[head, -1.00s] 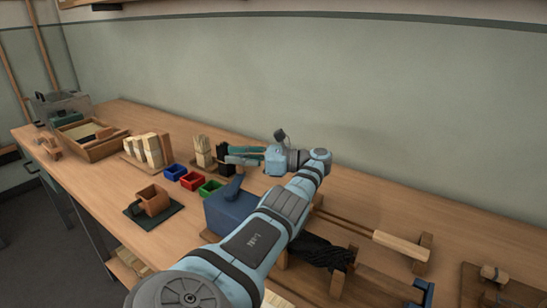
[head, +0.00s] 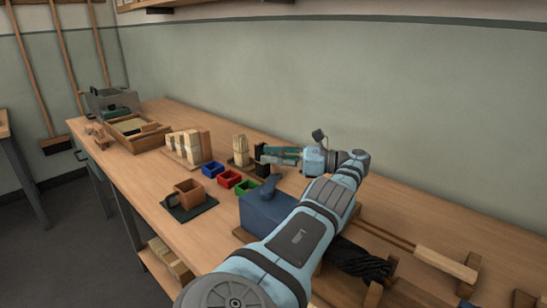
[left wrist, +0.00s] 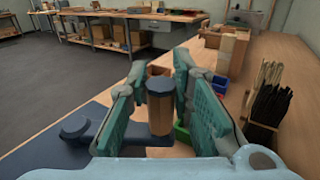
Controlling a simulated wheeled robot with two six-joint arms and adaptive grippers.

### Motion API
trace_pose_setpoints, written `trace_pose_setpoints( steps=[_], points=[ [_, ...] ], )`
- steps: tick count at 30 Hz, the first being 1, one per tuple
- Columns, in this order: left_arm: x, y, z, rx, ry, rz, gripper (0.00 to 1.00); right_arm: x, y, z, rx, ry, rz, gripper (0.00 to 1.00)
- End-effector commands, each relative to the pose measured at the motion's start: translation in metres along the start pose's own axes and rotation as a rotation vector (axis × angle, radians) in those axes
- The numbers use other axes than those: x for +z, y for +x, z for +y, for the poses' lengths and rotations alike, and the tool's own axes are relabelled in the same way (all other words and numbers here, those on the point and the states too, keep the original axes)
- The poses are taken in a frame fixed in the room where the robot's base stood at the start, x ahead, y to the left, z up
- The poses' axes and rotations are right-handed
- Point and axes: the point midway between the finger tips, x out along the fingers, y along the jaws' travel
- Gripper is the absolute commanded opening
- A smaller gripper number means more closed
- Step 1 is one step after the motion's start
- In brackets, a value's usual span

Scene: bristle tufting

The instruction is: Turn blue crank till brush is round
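The blue crank has a blue housing (head: 268,211) with a blue arm (head: 268,187) on top in the head view. In the left wrist view its dark blue arm (left wrist: 85,127) leads to an upright wooden handle (left wrist: 161,112) with a dark blue cap. My left gripper (head: 268,155) is open, its teal fingers (left wrist: 158,75) on either side of this handle. Whether a pad touches it I cannot tell. The brush (head: 362,262), black twisted bristles, lies right of the housing, partly behind my left arm. Its full outline is hidden. My right gripper is not in view.
Red (head: 229,179), blue (head: 212,169) and green (head: 246,187) bins stand left of the housing, near a brown mug-like container (head: 188,192) on a dark mat. Bristle bundles (head: 186,146) stand behind. A rod with a wooden block (head: 446,263) lies at right. The back bench is partly clear.

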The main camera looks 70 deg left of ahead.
Motion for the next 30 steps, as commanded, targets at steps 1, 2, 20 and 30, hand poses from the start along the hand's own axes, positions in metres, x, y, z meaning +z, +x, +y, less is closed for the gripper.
trace_pose_setpoints(
  steps=[1,2,20,30],
  points=[
    [-0.001,0.000,0.000,0.000,0.002,-0.001,0.30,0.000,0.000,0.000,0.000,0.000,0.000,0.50],
    [-0.001,0.000,0.000,0.000,0.001,-0.001,0.35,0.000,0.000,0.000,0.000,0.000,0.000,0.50],
    [0.043,0.000,-0.001,-0.001,-0.006,0.001,0.40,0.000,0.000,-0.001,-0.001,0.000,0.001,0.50],
    [0.100,-0.001,-0.001,0.000,0.001,-0.001,0.40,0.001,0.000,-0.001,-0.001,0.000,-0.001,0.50]
  ],
)
